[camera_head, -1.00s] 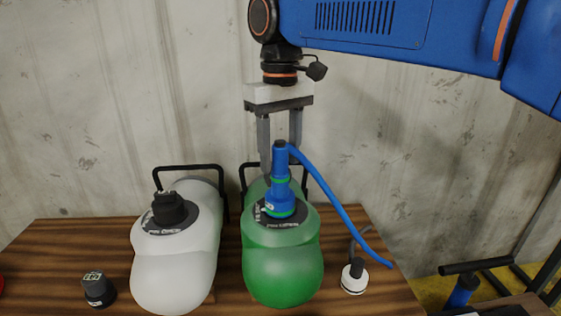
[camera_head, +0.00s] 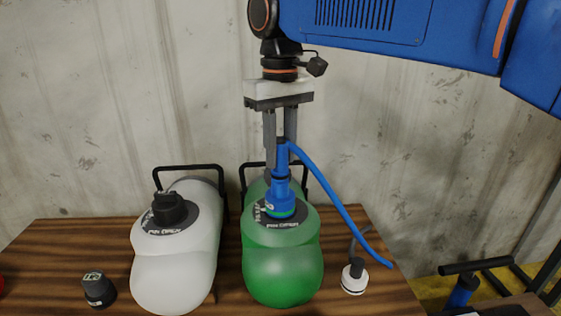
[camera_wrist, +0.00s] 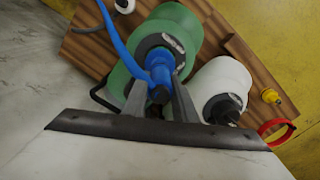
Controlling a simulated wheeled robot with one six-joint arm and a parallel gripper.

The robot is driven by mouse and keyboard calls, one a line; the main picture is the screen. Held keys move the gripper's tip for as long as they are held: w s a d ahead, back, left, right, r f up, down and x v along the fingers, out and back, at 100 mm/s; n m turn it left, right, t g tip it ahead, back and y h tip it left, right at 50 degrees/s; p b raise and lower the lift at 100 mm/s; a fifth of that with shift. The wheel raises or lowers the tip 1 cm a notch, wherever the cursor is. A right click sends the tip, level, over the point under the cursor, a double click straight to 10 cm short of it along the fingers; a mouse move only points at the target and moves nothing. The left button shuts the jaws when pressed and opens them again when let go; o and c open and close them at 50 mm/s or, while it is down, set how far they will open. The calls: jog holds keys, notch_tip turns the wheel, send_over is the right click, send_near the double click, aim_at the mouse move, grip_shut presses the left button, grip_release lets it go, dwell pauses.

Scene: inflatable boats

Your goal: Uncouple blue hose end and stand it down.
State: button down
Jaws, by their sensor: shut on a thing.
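The blue hose end (camera_head: 281,165) stands upright on the valve on top of the green inflatable boat (camera_head: 283,265). Its blue hose (camera_head: 335,200) runs off to the right and down onto the table. My gripper (camera_head: 280,150) points down from above with its fingers closed around the upper part of the hose end. In the wrist view the hose end (camera_wrist: 159,72) lies between the two fingers (camera_wrist: 160,98), over the dark valve plate on the green boat. The joint at the valve is small, so I cannot tell whether it is locked or loose.
A white boat (camera_head: 175,270) with a black-capped valve lies to the left. A dark cap (camera_head: 99,290) stands at the table's front left. A white and black fitting (camera_head: 354,277) stands to the right on the wooden table (camera_head: 60,245). A wall is close behind.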

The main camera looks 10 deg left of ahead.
aim_at(280, 138)
jog(key=shift+r, duration=0.5)
dwell(0.6)
jog(key=shift+r, duration=1.2)
